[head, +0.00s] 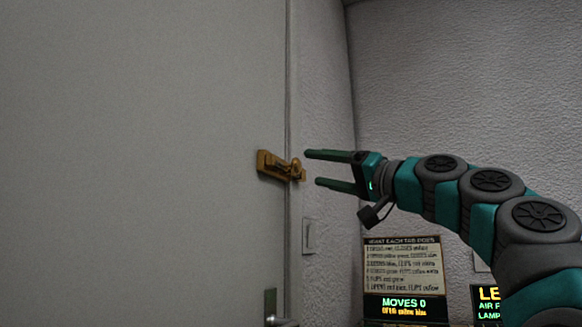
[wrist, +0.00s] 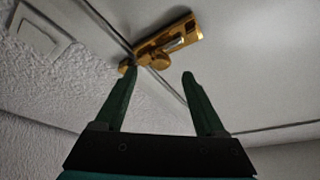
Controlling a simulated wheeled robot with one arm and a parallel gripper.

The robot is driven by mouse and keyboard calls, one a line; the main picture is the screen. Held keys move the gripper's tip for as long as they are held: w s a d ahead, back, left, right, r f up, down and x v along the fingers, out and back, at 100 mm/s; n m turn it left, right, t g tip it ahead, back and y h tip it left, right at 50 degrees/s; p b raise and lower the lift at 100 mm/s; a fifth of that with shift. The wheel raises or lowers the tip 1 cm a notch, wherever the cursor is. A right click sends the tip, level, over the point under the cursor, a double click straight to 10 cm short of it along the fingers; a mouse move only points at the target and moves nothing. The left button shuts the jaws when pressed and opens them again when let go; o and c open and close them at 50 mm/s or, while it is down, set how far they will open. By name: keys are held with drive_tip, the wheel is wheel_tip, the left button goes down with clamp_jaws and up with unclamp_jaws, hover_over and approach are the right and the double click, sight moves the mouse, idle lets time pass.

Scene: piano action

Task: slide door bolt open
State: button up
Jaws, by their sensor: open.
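The brass door bolt (head: 276,166) is mounted on the right edge of the grey door (head: 140,160) in the head view. Its knob end lies across the seam between door and wall. My gripper (head: 312,168) is just right of the bolt, with its two green fingers apart, pointing at it and empty. In the wrist view the bolt (wrist: 168,42) lies beyond the fingertips, with its round knob (wrist: 159,61) between the lines of the open fingers (wrist: 160,74). The left fingertip overlaps the bolt's end in the picture; I cannot tell whether they touch.
A light switch plate (head: 308,236) is on the wall below the bolt. A door handle (head: 274,310) is at the lower door edge.

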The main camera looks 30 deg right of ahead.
sight(299, 166)
drive_tip(key=shift+p+x, duration=0.55)
drive_tip(key=shift+x, duration=2.6)
drive_tip(key=shift+c, duration=0.3)
clamp_jaws()
